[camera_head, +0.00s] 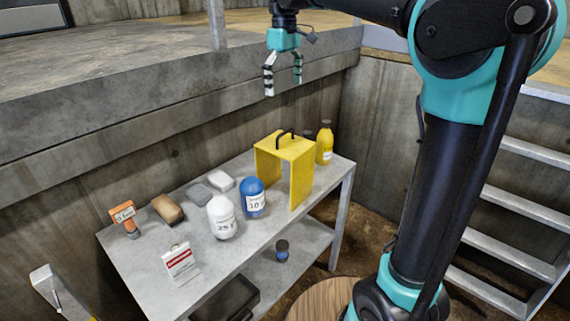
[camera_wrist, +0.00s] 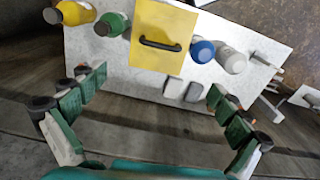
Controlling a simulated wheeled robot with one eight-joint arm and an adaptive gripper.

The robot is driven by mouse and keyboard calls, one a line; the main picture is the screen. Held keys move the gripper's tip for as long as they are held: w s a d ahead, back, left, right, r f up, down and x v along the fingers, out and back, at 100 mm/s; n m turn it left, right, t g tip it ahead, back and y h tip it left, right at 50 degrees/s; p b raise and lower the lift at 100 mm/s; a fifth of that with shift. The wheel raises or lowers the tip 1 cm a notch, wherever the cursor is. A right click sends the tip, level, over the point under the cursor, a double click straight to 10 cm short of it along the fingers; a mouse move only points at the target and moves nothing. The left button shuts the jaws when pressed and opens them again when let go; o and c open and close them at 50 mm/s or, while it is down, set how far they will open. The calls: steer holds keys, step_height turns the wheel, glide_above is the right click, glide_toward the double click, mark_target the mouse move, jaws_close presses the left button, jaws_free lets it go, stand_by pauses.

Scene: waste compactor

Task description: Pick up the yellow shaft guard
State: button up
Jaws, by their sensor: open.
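The yellow shaft guard (camera_head: 287,148) stands upright on the grey table. It is an open-fronted yellow cover with a black handle (camera_head: 286,132) on its top. In the wrist view the yellow top (camera_wrist: 160,27) and the dark handle (camera_wrist: 160,44) show from above, near the upper middle. My gripper (camera_head: 283,84) is open and empty, well above and behind the guard in the head view. In the wrist view its two fingers (camera_wrist: 154,110) are spread wide at left and right, with the guard beyond them.
The table (camera_head: 205,265) also holds a yellow bottle (camera_head: 325,143), a blue bottle (camera_head: 252,198), a white bottle (camera_head: 222,217), grey and white blocks, a brush, an orange labelled tool (camera_head: 124,216) and a red-white sign (camera_head: 180,262). A green bottle (camera_wrist: 112,24) stands beside the guard. A concrete ledge (camera_head: 120,90) runs behind.

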step_height(320, 180, down, 16)
steer(key=shift+s+d+r, duration=0.15)
stand_by(0.5)
steer(key=shift+c, duration=0.6)
steer(key=c, duration=1.8)
steer(key=shift+r, duration=0.2)
